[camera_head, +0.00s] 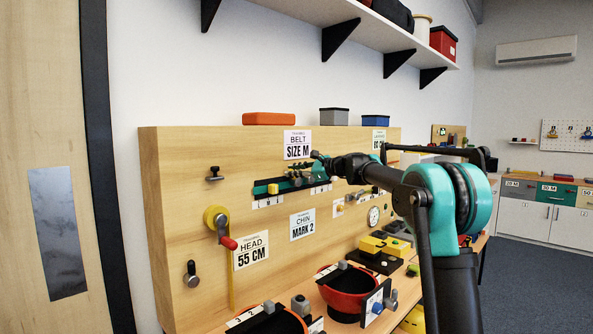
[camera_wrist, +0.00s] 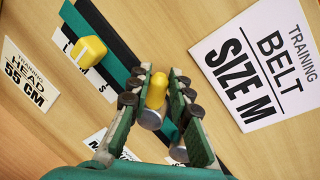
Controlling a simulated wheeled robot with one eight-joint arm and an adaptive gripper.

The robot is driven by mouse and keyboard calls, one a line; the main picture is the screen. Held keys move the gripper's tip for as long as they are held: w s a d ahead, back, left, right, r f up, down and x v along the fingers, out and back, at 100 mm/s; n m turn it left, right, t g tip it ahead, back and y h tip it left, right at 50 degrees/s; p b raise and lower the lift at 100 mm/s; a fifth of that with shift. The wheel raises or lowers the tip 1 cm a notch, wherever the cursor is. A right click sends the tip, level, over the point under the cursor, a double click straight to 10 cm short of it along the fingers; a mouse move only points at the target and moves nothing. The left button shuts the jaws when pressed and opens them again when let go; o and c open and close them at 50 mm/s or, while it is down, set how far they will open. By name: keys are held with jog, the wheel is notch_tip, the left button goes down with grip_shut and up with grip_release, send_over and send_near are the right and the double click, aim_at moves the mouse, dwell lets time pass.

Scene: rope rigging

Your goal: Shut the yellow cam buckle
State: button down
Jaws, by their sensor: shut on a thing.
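My gripper (camera_wrist: 157,85) is at the strip, to the right of that block in the head view. Its fingers are shut on a small rounded yellow piece (camera_wrist: 156,92) with a grey metal end. The fingers partly hide this piece. I cannot tell whether the block and the held piece are parts of one buckle, or how far it is closed.
A white BELT SIZE M card (camera_head: 298,144) is above the strip. A yellow wheel with a red handle (camera_head: 229,243) and metal knobs stick out from the board. Red bowls (camera_head: 345,289) and yellow-black parts (camera_head: 371,245) crowd the bench below. A shelf hangs overhead.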

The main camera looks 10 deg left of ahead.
jog(key=n, duration=0.1)
jog(key=s+a+f+n+h, duration=0.1)
jog(key=shift+s+f+n, duration=0.1)
jog(key=shift+f+n, duration=0.05)
jog(key=shift+n, duration=0.25)
jog(key=shift+s+a+f+n+t+h, duration=0.15)
jog(key=shift+f+n+t+h, duration=0.15)
jog(key=shift+n, duration=0.3)
jog(key=shift+s+a+f+n+t+h, duration=0.1)
jog(key=shift+s+f+n+t, duration=0.1)
jog(key=shift+f+n, duration=0.3)
jog(key=shift+r, duration=0.1)
jog(key=c, duration=1.4)
grip_release()
jog(key=shift+o, duration=0.2)
jog(key=v, duration=1.2)
